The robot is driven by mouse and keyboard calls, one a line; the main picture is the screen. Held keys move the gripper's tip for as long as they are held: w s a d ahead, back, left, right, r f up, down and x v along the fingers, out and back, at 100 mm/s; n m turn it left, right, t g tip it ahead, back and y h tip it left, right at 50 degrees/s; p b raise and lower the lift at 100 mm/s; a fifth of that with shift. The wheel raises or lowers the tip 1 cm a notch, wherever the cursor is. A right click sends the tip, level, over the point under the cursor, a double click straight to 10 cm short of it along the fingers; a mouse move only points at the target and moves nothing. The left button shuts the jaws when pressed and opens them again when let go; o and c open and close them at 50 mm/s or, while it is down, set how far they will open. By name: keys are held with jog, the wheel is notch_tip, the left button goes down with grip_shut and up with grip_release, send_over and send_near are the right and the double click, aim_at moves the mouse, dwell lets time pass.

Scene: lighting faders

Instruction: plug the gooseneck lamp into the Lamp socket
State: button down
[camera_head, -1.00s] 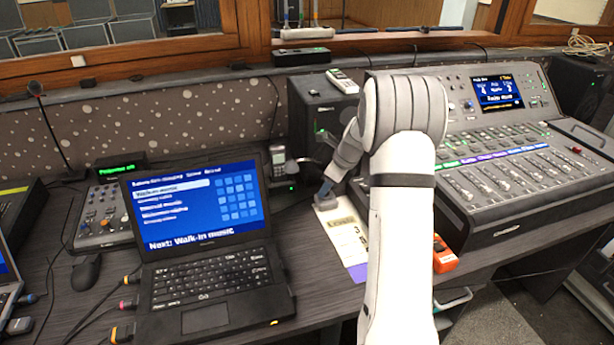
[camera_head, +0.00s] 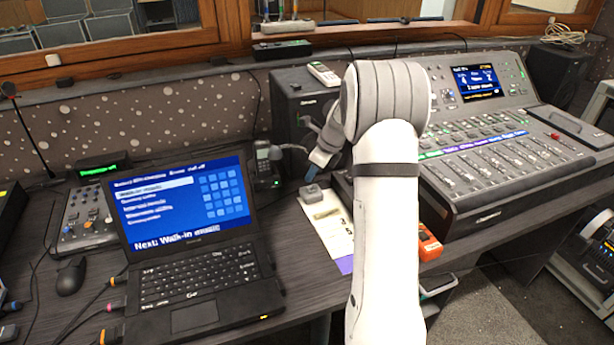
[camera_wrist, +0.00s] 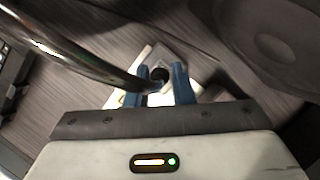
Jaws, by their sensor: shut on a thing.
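My gripper (camera_head: 312,174) points down at the desk, just above a small grey block (camera_head: 311,193) on a paper sheet. In the wrist view its blue fingers (camera_wrist: 158,88) are shut on a dark piece at the end of a thick dark tube (camera_wrist: 75,52), which I take for the gooseneck lamp. The tube runs out to the upper left, close to the camera and blurred. A thin curved line (camera_head: 292,148) left of the gripper may be part of it. I cannot make out a Lamp socket or its label. My arm hides part of the desk and mixer.
A laptop (camera_head: 190,275) stands left of the gripper, with a handset (camera_head: 266,160) behind it. A black speaker (camera_head: 297,105) is behind the gripper. The mixing console (camera_head: 490,200) fills the right. An orange device (camera_head: 428,243) lies at the desk's front.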

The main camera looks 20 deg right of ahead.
notch_tip(320, 180, up, 8)
jog(key=shift+f+p, duration=0.25)
jog(key=shift+p, duration=0.25)
notch_tip(320, 180, up, 3)
jog(key=p, duration=0.3)
